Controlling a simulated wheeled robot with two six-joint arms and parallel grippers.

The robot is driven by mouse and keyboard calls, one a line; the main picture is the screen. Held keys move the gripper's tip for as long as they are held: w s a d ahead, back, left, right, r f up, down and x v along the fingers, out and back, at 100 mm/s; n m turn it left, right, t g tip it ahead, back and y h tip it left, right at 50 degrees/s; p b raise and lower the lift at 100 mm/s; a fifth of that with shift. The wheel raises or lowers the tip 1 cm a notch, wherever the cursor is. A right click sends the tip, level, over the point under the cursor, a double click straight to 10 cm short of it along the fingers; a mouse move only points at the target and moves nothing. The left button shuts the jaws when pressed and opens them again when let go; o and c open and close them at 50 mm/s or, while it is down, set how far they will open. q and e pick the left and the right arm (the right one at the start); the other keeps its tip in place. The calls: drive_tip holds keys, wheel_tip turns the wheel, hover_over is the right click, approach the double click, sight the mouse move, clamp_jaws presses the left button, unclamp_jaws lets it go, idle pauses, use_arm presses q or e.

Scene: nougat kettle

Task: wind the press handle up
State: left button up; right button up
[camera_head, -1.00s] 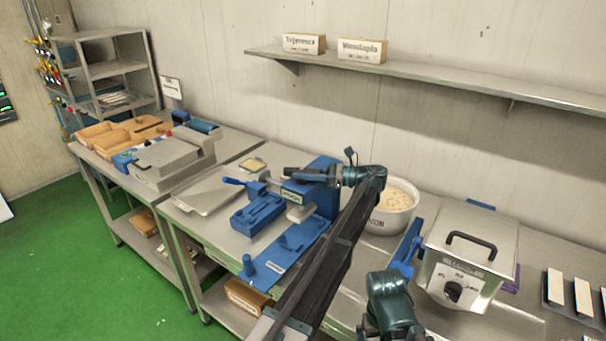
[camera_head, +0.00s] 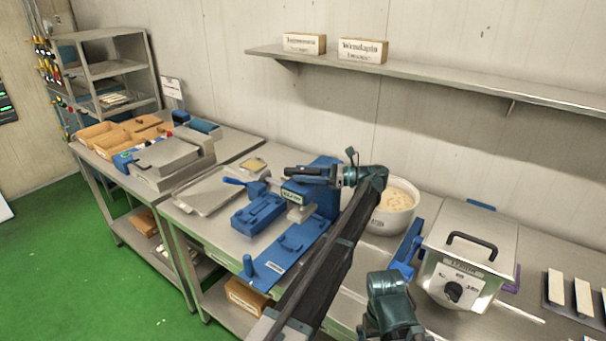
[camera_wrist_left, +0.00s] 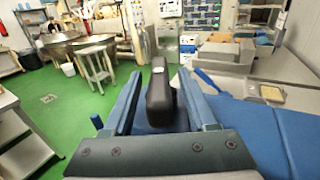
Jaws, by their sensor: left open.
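The blue press (camera_head: 325,201) stands on the steel table, with a blue base plate running toward the front edge. My left gripper (camera_head: 300,171) is at the top of the press, pointing left. In the left wrist view, a black grip (camera_wrist_left: 160,97), which looks like the press handle's, stands between the two fingers of my left gripper (camera_wrist_left: 158,92). The fingers are open, with gaps showing on both sides of the grip. The handle's lower end is hidden.
A blue block (camera_head: 257,214) and a tray (camera_head: 205,192) lie left of the press. A white pot (camera_head: 393,212) stands close on the right, then a steel box (camera_head: 470,240) with a dial. A shelf (camera_head: 450,82) runs along the wall above.

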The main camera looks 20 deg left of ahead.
use_arm(q)
drive_tip(key=d, duration=0.4)
drive_tip(key=w+d, duration=0.1)
drive_tip(key=d, duration=0.2)
drive_tip(key=shift+d, duration=0.1)
drive_tip(key=shift+r, duration=0.1)
